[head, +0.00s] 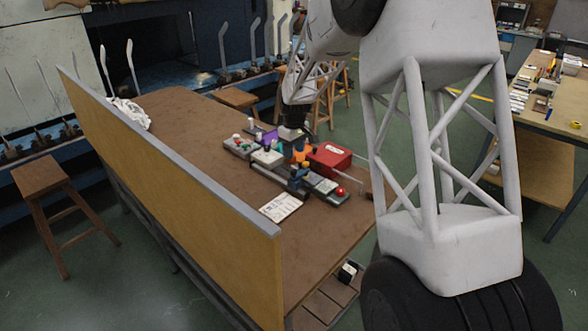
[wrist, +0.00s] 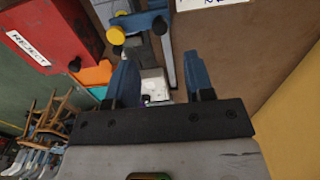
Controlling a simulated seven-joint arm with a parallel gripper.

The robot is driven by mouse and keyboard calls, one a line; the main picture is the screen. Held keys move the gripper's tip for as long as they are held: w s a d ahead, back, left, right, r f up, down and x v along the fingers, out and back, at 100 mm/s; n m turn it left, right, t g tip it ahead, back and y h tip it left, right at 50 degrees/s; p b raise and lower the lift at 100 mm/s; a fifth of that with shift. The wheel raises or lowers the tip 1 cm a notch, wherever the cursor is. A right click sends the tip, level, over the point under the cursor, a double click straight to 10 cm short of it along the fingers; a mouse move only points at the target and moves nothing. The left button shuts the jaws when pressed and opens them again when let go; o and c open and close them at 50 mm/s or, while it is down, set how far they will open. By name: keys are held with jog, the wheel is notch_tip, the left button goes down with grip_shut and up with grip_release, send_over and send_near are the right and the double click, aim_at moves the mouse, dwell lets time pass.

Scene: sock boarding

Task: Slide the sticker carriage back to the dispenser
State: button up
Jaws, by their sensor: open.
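My gripper (wrist: 162,54) is open, with its two blue fingers apart and pointing down over the work area. In the head view the gripper (head: 296,118) is at the far side of the cluster of devices. A small pale block (wrist: 154,84) shows between the fingers in the wrist view, partly hidden by the gripper; I cannot tell whether it is the sticker carriage. A grey rail (wrist: 165,45) runs past the fingertips. I cannot tell surely which device is the dispenser.
A red box (head: 329,157) marked REJECT stands close by; the red box also fills the upper left of the wrist view (wrist: 45,30). A white card (head: 281,207) lies on the brown table (head: 195,120). A crumpled white cloth (head: 128,113) lies far left. A yellow panel (head: 170,170) edges the table.

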aim_at(294, 170)
jog(key=shift+f, duration=0.2)
jog(key=shift+f, duration=3.75)
jog(key=shift+c, duration=0.3)
grip_shut()
